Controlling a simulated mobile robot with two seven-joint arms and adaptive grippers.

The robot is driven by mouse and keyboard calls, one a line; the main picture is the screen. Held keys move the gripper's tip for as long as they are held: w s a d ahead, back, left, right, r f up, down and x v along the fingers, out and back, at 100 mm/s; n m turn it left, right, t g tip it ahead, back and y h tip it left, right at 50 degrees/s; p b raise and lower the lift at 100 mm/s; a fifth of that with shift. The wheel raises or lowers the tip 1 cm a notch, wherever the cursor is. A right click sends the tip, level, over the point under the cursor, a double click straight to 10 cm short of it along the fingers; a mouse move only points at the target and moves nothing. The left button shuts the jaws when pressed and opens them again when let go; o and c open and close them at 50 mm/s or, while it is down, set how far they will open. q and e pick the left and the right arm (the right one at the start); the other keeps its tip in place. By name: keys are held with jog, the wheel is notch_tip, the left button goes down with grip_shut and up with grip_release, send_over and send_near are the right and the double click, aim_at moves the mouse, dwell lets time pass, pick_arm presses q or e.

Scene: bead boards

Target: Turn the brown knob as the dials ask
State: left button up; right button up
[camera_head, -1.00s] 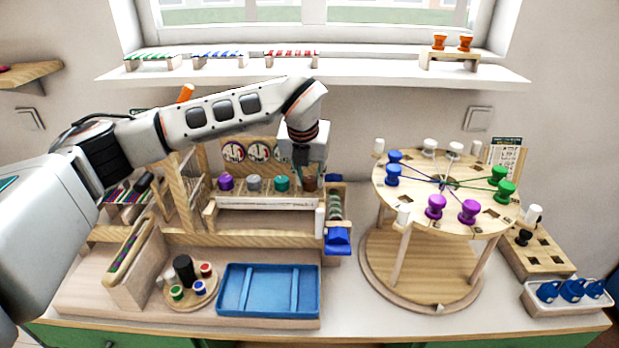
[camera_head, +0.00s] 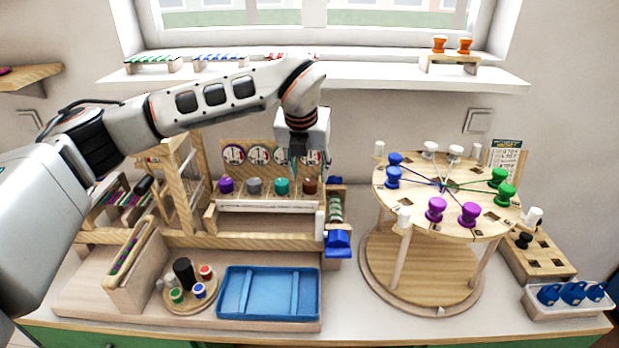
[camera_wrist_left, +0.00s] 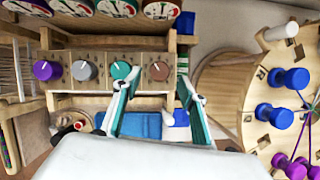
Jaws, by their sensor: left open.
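The brown knob (camera_head: 310,186) is the rightmost in a row on the wooden frame. It also shows in the left wrist view (camera_wrist_left: 159,71), with a pale pointer mark on its face. Round dials (camera_head: 259,154) stand on a panel above the knobs; the one above the brown knob is partly covered by my gripper in the head view. My left gripper (camera_head: 300,172) is open and empty just above the brown knob. In the left wrist view its two fingers (camera_wrist_left: 162,88) stand either side of the brown knob, apart from it. My right gripper is out of view.
The teal knob (camera_head: 281,186), grey knob (camera_head: 254,186) and purple knob (camera_head: 226,186) sit close to the left. A round pegboard (camera_head: 445,200) with thread and spools stands at the right. A blue tray (camera_head: 268,311) lies in front. A blue part (camera_head: 338,240) sticks out right of the frame.

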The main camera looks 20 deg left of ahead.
pick_arm(q)
jog(key=v, duration=0.8)
jog(key=shift+f, duration=0.1)
